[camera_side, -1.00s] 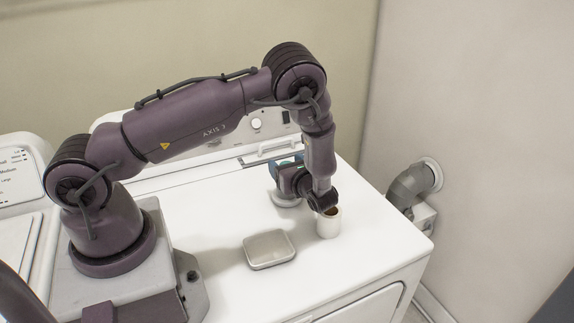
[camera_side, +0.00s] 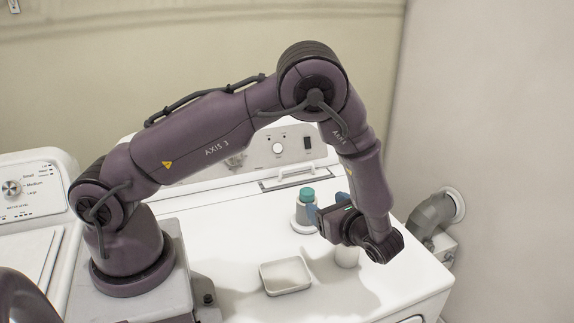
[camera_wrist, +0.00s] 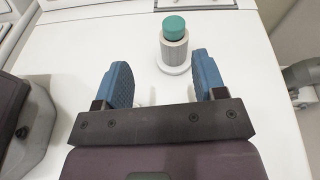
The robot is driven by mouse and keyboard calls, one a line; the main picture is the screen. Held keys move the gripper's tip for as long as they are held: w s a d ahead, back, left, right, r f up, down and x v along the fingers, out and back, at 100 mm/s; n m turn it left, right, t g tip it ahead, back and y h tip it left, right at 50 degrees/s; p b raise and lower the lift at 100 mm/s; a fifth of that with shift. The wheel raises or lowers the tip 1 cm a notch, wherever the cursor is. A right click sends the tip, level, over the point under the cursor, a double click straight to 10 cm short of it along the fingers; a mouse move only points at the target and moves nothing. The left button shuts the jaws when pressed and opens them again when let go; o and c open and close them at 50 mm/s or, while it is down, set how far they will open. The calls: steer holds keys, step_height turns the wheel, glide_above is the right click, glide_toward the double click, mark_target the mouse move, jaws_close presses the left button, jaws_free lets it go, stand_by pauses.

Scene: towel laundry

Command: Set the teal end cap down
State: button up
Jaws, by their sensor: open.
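The teal end cap (camera_side: 306,194) sits upright on top of a pale grey cylinder (camera_side: 303,212) that stands on a round white base. The cap also shows in the wrist view (camera_wrist: 174,26), at the top middle. My gripper (camera_side: 330,212) is open, with its blue fingers apart and nothing between them. In the wrist view, my gripper (camera_wrist: 161,68) is on the near side of the cylinder, clear of the cap. The gripper body partly hides the surface to the right of the cylinder in the side view.
A shallow white-grey tray (camera_side: 285,276) lies on the white machine top (camera_side: 236,262) in front. The control panel (camera_side: 278,149) rises behind, and a grey pipe elbow (camera_side: 432,213) is at the right.

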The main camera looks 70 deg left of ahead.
steer(key=s+d+r+n+t+h, duration=0.2)
steer(key=s+r+n+h, duration=0.5)
steer(key=r, duration=0.4)
steer(key=s+d+r+n+t+h, duration=0.2)
steer(key=s+r+n+t+h, duration=0.2)
steer(key=s+r+n+h, duration=0.3)
step_height(320, 180, up, 4)
steer(key=shift+s+d+n+h, duration=0.4)
steer(key=shift+s+n, duration=0.4)
steer(key=shift+s, duration=0.35)
steer(key=shift+o, duration=0.3)
steer(key=shift+s+d+r+n+t, duration=0.25)
steer(key=shift+s+n+t, duration=0.05)
steer(key=shift+s, duration=0.05)
